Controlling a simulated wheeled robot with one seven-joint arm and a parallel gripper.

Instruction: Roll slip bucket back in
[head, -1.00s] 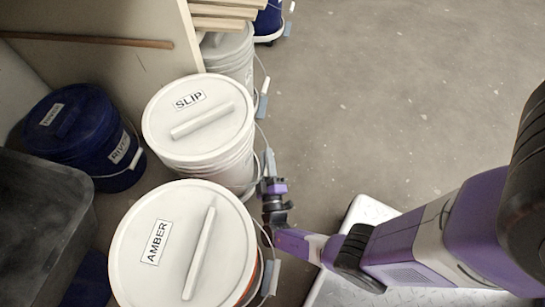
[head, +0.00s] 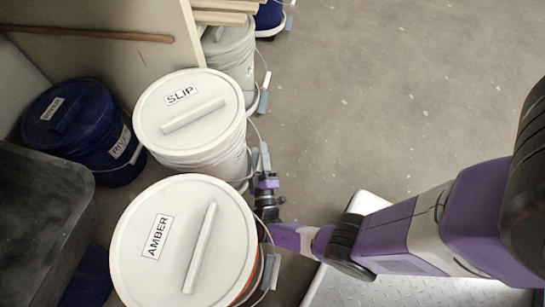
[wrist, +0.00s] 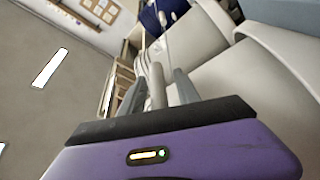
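The slip bucket (head: 205,158) is a white bucket with a white lid labelled SLIP. It stands upright in the row at the left of the head view, between the amber bucket and a grey-white bucket behind. My gripper (head: 264,160) is low at its right side, next to the bucket wall. In the wrist view my gripper (wrist: 158,80) has one finger on each side of a grey rod-like grip (wrist: 155,88). Whether the fingers press on the grip is unclear. The bucket's base is mostly hidden.
The amber bucket (head: 135,235) stands close in front. A blue bucket (head: 118,165) is to the left, near a dark bin (head: 45,205). A pale panel (head: 135,30) and another white bucket (head: 235,55) are behind. The floor (head: 390,90) at the right is open.

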